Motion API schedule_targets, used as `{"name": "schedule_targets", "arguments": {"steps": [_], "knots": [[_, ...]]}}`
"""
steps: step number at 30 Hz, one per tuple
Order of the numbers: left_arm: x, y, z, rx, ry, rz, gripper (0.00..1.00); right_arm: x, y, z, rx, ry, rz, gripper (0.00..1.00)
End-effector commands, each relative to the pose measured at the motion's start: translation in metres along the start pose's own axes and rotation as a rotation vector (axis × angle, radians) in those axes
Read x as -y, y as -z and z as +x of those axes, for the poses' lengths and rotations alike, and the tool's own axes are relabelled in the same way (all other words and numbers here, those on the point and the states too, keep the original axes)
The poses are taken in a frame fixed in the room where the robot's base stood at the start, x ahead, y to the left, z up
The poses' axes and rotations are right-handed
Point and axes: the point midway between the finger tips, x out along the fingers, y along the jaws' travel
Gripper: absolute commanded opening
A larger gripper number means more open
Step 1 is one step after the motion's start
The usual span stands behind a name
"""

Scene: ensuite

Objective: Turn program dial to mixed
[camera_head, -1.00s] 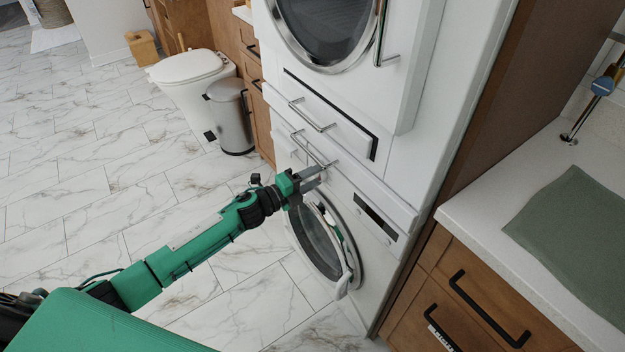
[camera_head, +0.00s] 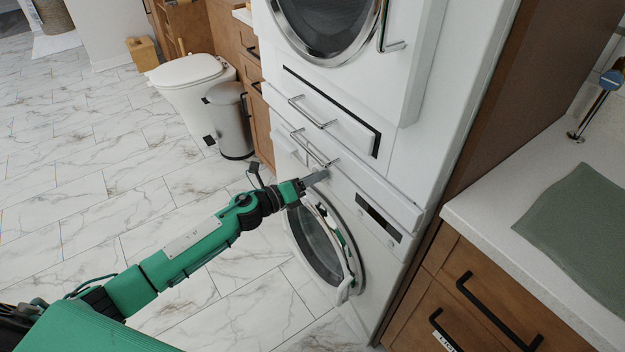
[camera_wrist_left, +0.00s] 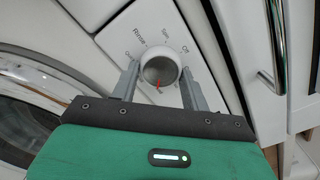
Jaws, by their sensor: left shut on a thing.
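The program dial (camera_wrist_left: 159,66) is a round white knob with a red mark pointing toward the bottom of the left wrist view. Printed labels around it include "Rinse", "Spin" and "Off"; a label at left is partly covered, and I cannot read "mixed". My left gripper (camera_head: 318,178) is at the lower washing machine's front panel (camera_head: 345,190). Its two grey fingers are on either side of the dial, shut on it. In the head view the gripper hides the dial. My right gripper is not in view.
The lower washer's round door (camera_head: 320,250) is just below the gripper. Bar handles (camera_head: 316,148) stick out above it. An upper machine (camera_head: 335,30) stands on top. A counter with wooden drawers (camera_head: 480,290) is at right. Open tiled floor (camera_head: 110,190) is at left.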

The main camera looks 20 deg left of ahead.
Motion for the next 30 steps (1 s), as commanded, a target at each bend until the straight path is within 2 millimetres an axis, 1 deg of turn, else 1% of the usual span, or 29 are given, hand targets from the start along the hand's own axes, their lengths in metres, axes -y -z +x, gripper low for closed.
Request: {"name": "schedule_targets", "arguments": {"steps": [1,14,15,18,26,30], "knots": [[-0.0009,0.0022,-0.0004,-0.003,-0.001,0.005,0.23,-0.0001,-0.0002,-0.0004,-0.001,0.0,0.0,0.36],[-0.0007,0.0023,-0.0004,-0.004,-0.001,0.012,0.23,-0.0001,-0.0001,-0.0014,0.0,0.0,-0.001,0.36],[-0.0007,0.0023,-0.0004,-0.004,-0.001,0.012,0.5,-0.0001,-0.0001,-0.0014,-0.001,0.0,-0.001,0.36],[-0.0007,0.0019,-0.0003,-0.003,-0.001,0.012,0.67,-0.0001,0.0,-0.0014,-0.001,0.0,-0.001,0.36],[-0.0003,0.0009,-0.0005,-0.001,0.0,0.012,0.67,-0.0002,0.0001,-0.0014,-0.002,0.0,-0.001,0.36],[-0.0012,0.0016,-0.0077,-0.002,-0.002,0.012,0.67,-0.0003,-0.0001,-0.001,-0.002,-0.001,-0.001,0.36]]}}
